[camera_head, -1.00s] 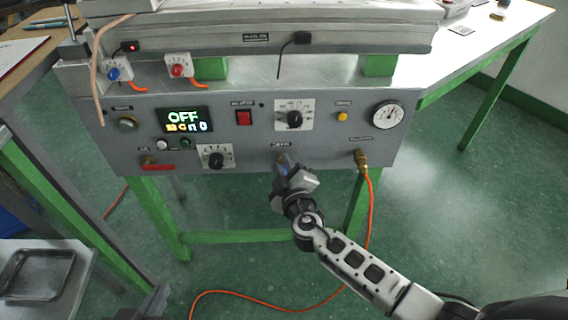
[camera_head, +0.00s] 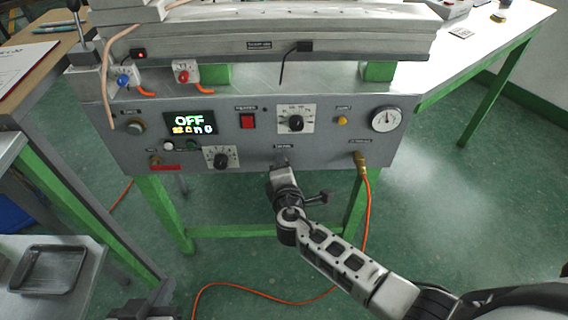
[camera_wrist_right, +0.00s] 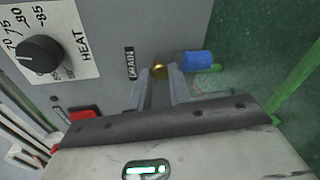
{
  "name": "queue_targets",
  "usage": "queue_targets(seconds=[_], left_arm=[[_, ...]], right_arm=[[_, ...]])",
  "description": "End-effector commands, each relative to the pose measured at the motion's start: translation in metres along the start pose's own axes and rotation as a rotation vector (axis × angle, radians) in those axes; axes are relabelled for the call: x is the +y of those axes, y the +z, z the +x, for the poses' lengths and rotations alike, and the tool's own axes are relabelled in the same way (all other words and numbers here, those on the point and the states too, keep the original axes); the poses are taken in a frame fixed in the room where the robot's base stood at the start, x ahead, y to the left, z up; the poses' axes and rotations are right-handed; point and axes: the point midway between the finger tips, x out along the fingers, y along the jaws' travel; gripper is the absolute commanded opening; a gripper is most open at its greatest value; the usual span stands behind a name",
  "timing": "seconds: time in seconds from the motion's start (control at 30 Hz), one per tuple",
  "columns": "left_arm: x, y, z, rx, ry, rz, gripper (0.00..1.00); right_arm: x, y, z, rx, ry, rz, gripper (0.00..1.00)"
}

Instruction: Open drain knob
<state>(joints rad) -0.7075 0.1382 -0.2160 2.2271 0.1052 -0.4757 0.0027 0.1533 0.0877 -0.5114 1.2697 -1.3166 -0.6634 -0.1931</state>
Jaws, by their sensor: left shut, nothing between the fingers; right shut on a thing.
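The drain knob has a brass stem (camera_wrist_right: 160,69) and a blue handle (camera_wrist_right: 197,62) on the grey front panel, beside the DRAIN label (camera_wrist_right: 131,64). In the wrist view the handle points to the right, sticking out past one finger. My right gripper (camera_wrist_right: 163,88) is shut on the knob, its fingers on either side near the brass stem. In the head view my right gripper (camera_head: 281,165) covers the knob at the panel's lower edge, so the blue handle is hidden there. My left gripper (camera_head: 146,304) is shut and empty at the bottom left, partly cut off by the frame edge.
An orange hose (camera_head: 367,205) hangs right of my gripper. A dark tray (camera_head: 48,270) sits at lower left.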

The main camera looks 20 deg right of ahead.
Motion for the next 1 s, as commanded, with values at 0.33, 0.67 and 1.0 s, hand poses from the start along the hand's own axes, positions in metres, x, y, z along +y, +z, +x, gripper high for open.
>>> queue_targets(seconds=[0.33, 0.67, 1.0], left_arm=[[-0.0001, -0.0019, -0.0011, -0.005, -0.002, -0.004, 0.0], [-0.0006, -0.0003, -0.0005, -0.009, -0.003, -0.005, 0.0], [-0.0006, -0.0014, -0.0005, -0.007, -0.003, -0.004, 0.0]], right_arm=[[-0.0022, -0.0016, -0.0009, -0.035, -0.023, -0.175, 0.0], [-0.0029, -0.0013, -0.0008, -0.046, -0.028, -0.222, 0.0], [-0.0032, -0.0011, -0.0008, -0.047, -0.028, -0.222, 0.25]])
